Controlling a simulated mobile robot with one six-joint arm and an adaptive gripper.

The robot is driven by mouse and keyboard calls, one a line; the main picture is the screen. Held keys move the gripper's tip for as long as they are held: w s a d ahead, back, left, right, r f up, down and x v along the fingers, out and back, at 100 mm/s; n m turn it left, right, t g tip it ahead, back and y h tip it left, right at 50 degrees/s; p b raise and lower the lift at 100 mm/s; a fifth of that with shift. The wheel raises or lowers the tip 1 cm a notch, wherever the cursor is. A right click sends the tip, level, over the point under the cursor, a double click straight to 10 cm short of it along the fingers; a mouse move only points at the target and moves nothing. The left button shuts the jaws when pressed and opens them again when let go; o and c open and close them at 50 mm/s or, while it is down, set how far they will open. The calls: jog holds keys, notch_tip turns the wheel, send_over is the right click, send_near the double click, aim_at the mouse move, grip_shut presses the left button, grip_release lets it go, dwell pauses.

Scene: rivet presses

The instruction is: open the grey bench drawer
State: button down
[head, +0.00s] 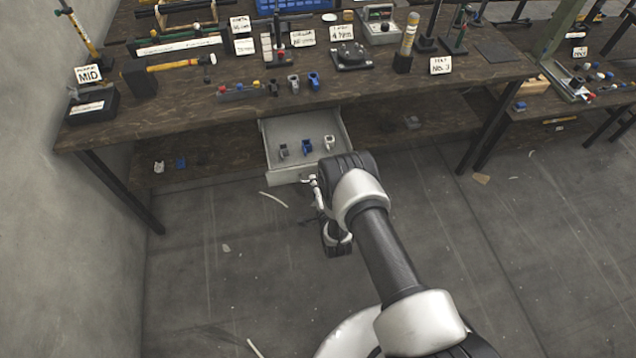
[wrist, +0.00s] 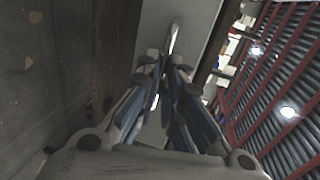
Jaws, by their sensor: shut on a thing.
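The grey bench drawer (head: 290,128) stands pulled out under the front edge of the bench. Several small clamp-like parts, grey, blue and white, stand inside it. My gripper (head: 313,183) is at the right part of the drawer's front, partly hidden by my arm. In the wrist view the fingers (wrist: 165,72) are closed together on the drawer's handle (wrist: 174,36), a pale bar on the drawer's grey front (wrist: 188,18). Most of the handle is hidden by the fingers.
The wooden bench (head: 225,100) carries a hammer (head: 175,64), presses, label cards and small parts along its front. A lower shelf (head: 215,160) holds a white and a blue part at left. The floor (head: 210,260) in front is mostly clear, with a few scraps.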

dwell(0.4)
jog(key=c, duration=1.7)
grip_release()
jog(key=shift+s, duration=0.1)
jog(key=v, duration=1.2)
